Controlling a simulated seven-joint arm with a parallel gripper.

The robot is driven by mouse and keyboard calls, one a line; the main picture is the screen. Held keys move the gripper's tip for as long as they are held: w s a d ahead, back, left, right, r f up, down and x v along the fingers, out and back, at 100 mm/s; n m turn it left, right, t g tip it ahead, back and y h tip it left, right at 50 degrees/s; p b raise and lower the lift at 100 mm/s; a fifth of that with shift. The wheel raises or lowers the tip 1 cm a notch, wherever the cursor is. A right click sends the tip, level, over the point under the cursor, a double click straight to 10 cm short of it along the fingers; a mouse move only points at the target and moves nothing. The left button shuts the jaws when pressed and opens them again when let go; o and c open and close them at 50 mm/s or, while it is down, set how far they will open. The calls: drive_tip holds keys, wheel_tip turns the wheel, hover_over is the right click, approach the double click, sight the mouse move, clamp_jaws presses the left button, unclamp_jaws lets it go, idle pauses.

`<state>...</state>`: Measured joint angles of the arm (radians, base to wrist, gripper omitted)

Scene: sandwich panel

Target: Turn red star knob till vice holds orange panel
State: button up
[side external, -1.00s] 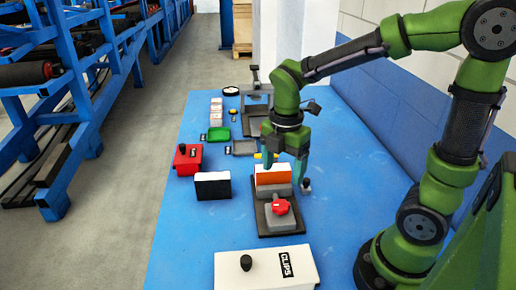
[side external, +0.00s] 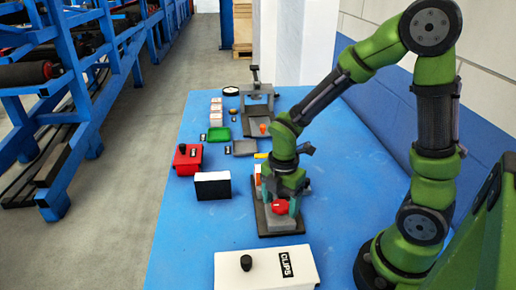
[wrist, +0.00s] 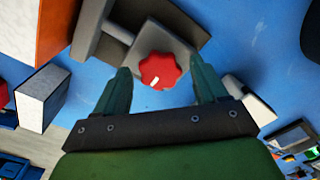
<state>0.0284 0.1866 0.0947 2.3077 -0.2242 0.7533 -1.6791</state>
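The red star knob (side external: 279,207) sits on the near end of the grey vice (side external: 277,223). In the wrist view the knob (wrist: 160,71) shows whole, with a small white mark on its rim. My gripper (wrist: 162,75) is open, with one finger on each side of the knob and a gap to it on both sides. In the side view my gripper (side external: 280,204) is low over the vice and hides most of it. The orange panel (wrist: 52,28) stands at the vice's far end, cut off in the wrist view; only a sliver of it (side external: 258,179) shows in the side view.
A white box labelled CLIPS (side external: 266,267) is close in front of the vice. A black-and-white block (side external: 212,186) and a red box (side external: 187,158) stand to the left. Trays and a grey fixture (side external: 257,103) are farther back.

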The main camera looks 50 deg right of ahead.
drive_tip(key=c, duration=0.9)
drive_tip(key=shift+o, duration=0.2)
drive_tip(key=shift+m, duration=0.3)
drive_tip(key=m, duration=0.5)
drive_tip(key=shift+m, duration=0.3)
drive_tip(key=m, duration=0.5)
drive_tip(key=shift+m, duration=0.3)
drive_tip(key=m, duration=1)
drive_tip(key=shift+m, duration=2.2)
